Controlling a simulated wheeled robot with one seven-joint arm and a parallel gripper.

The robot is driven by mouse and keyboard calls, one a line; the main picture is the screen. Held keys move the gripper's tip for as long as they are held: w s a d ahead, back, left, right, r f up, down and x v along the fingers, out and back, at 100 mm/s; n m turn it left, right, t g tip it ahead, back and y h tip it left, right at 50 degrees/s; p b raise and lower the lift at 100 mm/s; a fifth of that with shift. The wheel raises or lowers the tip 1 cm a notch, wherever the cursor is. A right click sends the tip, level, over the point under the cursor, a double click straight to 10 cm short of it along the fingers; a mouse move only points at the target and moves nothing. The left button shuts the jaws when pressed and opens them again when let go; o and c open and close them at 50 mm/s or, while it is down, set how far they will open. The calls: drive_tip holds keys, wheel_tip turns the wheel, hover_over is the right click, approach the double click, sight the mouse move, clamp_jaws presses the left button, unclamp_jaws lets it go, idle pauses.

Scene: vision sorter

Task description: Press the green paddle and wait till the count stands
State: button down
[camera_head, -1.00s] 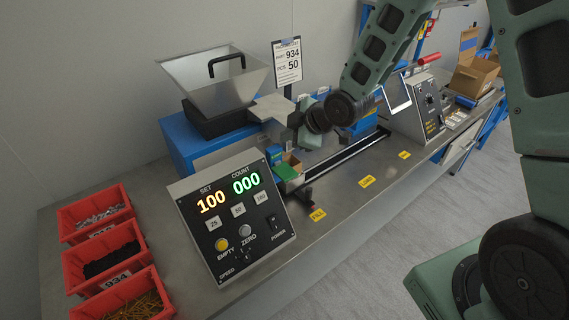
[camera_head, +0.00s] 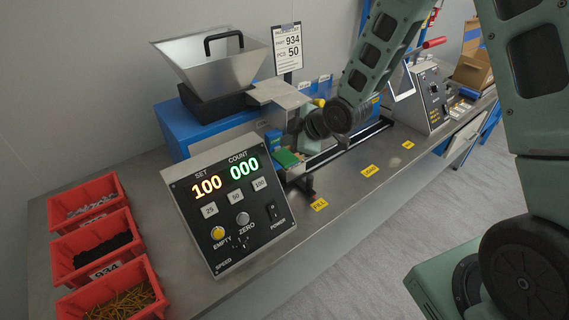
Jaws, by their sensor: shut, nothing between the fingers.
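The green paddle (camera_head: 286,158) sits beside the control panel's right edge, just under the outlet of the blue sorter. The panel (camera_head: 221,219) shows SET 100 in orange and COUNT (camera_head: 244,168) 000 in green. My gripper (camera_head: 297,141) is shut and empty, pointing down behind and just above the paddle. Its fingertips are partly hidden by my wrist and the parts around them, so I cannot tell whether it touches the paddle.
A steel hopper (camera_head: 211,62) stands on the blue sorter (camera_head: 177,128). Three red bins (camera_head: 61,247) hold parts at the left. A dark rail (camera_head: 345,146) runs right from the paddle, past FILL and other yellow labels. A card (camera_head: 288,50) reads 934, PCS 50.

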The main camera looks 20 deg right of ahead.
sight(285, 156)
drive_tip(key=shift+f+b, duration=0.5)
drive_tip(key=shift+f, duration=0.5)
idle(1.2)
drive_tip(key=shift+f+b, duration=0.4)
drive_tip(key=shift+b, duration=0.05)
drive_tip(key=shift+f+b, duration=1.1)
drive_tip(key=shift+f, duration=0.1)
idle(1.1)
drive_tip(key=shift+r, duration=0.1)
drive_tip(key=shift+r+p, duration=1.1)
drive_tip(key=shift+r, duration=0.45)
drive_tip(key=shift+r+p, duration=1.85)
drive_tip(key=shift+r, duration=0.65)
